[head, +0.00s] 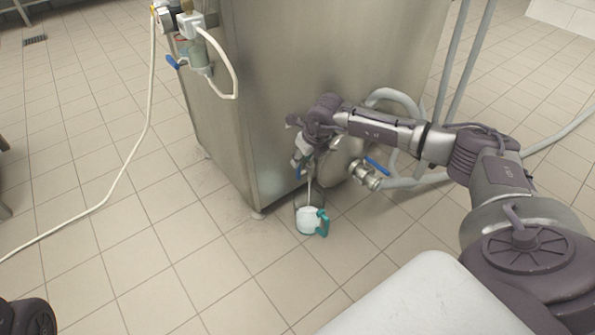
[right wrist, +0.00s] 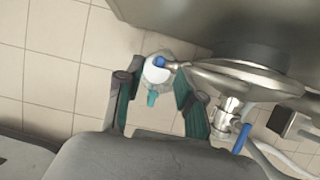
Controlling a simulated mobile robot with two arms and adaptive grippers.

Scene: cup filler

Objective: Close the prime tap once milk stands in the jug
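The jug (head: 307,221), with a teal handle, stands on the floor below the machine and white milk shows in it. A thin pale stream seems to run down into it from the prime tap. The tap's blue handle (head: 298,173) shows just under my right gripper (head: 301,158). In the right wrist view, the blue handle end (right wrist: 159,62) lies in front of the jug (right wrist: 153,76), between the spread fingers of my right gripper (right wrist: 155,100). The fingers look apart and not closed on the handle. My left gripper is not in view.
The steel machine (head: 300,80) fills the middle back. Another valve with a blue lever (head: 377,166) sits right of the tap, near grey hoses (head: 405,183). A white hose (head: 120,185) runs across the floor at left. The tiled floor in front is clear.

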